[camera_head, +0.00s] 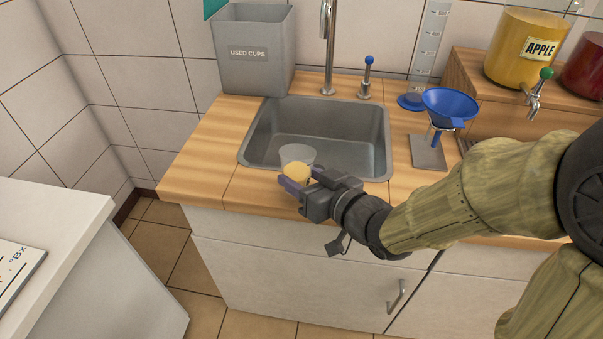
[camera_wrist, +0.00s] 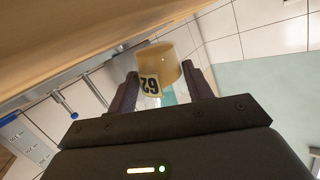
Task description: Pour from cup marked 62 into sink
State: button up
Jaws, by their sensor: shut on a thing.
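My gripper (camera_head: 309,188) is shut on a cup marked 62 (camera_head: 297,156), a translucent cup with a yellow-orange content or band in its lower part. The cup is over the front edge of the sink (camera_head: 350,106), near its left front corner. In the wrist view the cup (camera_wrist: 161,68) sits between the two fingers, and its label 62 shows upside down. The sink is grey, set into the counter, and its visible floor looks bare. I cannot tell the level in the cup, and the fingers hide part of it.
A faucet (camera_head: 327,50) and a blue-topped tap (camera_head: 367,78) stand behind the sink. A grey used-cups bin (camera_head: 252,70) is at the back left. A blue funnel on a stand (camera_head: 449,104) and the apple jar (camera_head: 523,50) are at the right. Wooden counter (camera_head: 200,160) is clear left of the sink.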

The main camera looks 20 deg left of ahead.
aim_at(311, 149)
jog(key=shift+w+a+r+m+g+p, duration=0.15)
jog(key=shift+w+p, duration=0.25)
jog(key=shift+p, duration=0.8)
jog(key=shift+w+r+m+g+p, duration=0.15)
jog(key=shift+w+r+g+p, duration=0.15)
jog(key=shift+p, duration=0.9)
jog(key=shift+w+p, duration=0.1)
jog(key=shift+p, duration=0.3)
jog(key=w+p, duration=0.1)
jog(key=p, duration=0.5)
jog(key=shift+f+h, duration=0.1)
jog(key=shift+h, duration=0.3)
jog(key=w+p, duration=0.1)
jog(key=p, duration=0.2)
jog(key=w+m+g+p, duration=0.1)
jog(key=w+p, duration=0.1)
jog(key=p, duration=0.1)
jog(key=w+a+m+g+h+p, duration=0.1)
jog(key=w+p, duration=0.1)
jog(key=p, duration=0.2)
jog(key=shift+r, duration=0.25)
jog(key=shift+f, duration=0.25)
jog(key=shift+w+d+m+p, duration=0.25)
jog(key=shift+d+m+p, duration=0.1)
jog(key=shift+d, duration=0.3)
jog(key=shift+g, duration=0.25)
jog(key=shift+w+p, duration=0.1)
jog(key=shift+p, duration=0.65)
jog(key=shift+f+p, duration=0.25)
jog(key=shift+p, duration=0.05)
